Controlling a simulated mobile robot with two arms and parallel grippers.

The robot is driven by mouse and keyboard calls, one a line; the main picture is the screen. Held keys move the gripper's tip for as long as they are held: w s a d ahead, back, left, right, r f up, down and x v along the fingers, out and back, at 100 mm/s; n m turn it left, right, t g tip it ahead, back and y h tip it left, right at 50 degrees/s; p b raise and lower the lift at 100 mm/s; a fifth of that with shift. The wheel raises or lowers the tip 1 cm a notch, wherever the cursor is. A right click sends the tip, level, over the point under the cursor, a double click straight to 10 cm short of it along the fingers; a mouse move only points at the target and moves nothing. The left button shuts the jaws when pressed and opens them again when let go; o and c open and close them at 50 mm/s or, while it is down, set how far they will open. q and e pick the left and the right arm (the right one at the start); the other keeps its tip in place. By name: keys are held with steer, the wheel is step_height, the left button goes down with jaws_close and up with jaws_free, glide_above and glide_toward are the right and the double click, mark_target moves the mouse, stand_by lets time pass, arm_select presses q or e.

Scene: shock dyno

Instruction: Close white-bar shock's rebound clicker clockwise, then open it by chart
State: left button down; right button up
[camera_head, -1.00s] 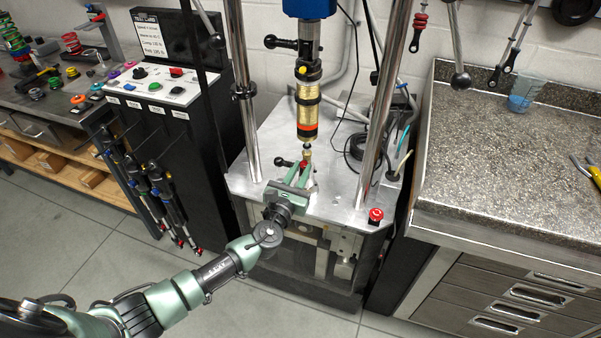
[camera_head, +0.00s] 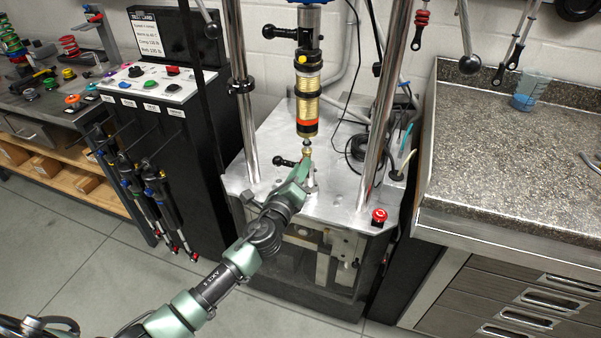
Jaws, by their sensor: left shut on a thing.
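A gold shock (camera_head: 308,90) with an orange-red band stands upright in the dyno, between two chrome columns. Its lower end meets a small fitting (camera_head: 307,149) above the metal deck. My left gripper (camera_head: 305,164) is at this lower end, shut on a small part that its fingers hide; the red clicker knob is the likely part. The gripper is turned edge-on, so one finger covers the other. No white bar can be made out on the shock. A printed test card (camera_head: 150,34) stands on the control box at left. My right gripper is out of view.
Chrome columns (camera_head: 240,90) and (camera_head: 385,110) flank the shock. A red stop button (camera_head: 379,216) sits at the deck's front right corner. Several shocks (camera_head: 160,195) hang at left. A black-handled pin (camera_head: 284,162) is left of the fitting. The right countertop (camera_head: 500,160) is mostly clear.

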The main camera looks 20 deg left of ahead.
arm_select(q)
steer(key=n+b, duration=0.1)
steer(key=n, duration=1)
steer(key=shift+n, duration=0.4)
stand_by(0.3)
steer(key=c, duration=1.3)
jaws_free()
steer(key=s, duration=0.7)
steer(key=shift+s+b, duration=0.3)
steer(key=shift+s, duration=0.1)
steer(key=shift+a, duration=0.1)
